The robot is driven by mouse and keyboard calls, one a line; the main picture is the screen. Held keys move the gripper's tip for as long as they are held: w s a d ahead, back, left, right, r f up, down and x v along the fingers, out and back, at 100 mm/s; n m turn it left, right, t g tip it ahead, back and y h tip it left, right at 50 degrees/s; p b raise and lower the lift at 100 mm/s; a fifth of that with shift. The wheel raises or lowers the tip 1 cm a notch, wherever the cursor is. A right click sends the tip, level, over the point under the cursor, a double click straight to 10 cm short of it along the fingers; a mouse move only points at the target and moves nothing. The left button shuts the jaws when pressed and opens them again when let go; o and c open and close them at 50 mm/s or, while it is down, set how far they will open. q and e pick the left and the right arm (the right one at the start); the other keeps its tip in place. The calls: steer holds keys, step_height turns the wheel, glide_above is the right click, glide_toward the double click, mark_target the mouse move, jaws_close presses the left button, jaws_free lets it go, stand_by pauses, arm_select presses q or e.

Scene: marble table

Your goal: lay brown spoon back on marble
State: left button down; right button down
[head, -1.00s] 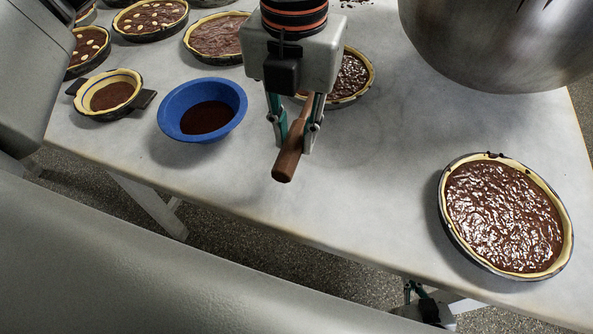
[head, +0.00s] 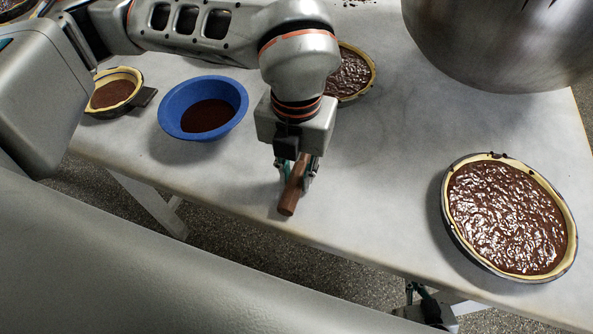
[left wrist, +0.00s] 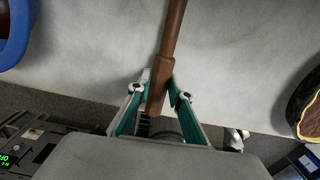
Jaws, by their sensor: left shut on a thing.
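The brown spoon (head: 291,194) is held by its handle in my left gripper (head: 297,175), low over the front part of the marble table (head: 370,200). The handle end points toward the front edge. In the left wrist view the spoon (left wrist: 172,35) runs up between the teal fingers of my left gripper (left wrist: 160,90), which are closed on its thick handle. The spoon's far end is out of that view, and I cannot tell whether it touches the marble. My right gripper (head: 412,295) shows partly below the front edge; its jaws are unclear.
A blue bowl (head: 166,118) with brown filling stands left of the left gripper. A chocolate tart (head: 508,218) sits at the right, another (head: 352,75) behind my arm. A small tart (head: 112,93) is at the left, a large metal bowl (head: 490,40) at the back right. Marble between is clear.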

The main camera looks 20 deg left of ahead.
arm_select(q)
steer(key=shift+f, duration=0.15)
steer(key=c, duration=1.8)
jaws_free()
steer(key=shift+c, duration=0.2)
steer(key=r, duration=0.6)
steer(key=shift+d+r, duration=0.25)
steer(key=shift+r, duration=0.65)
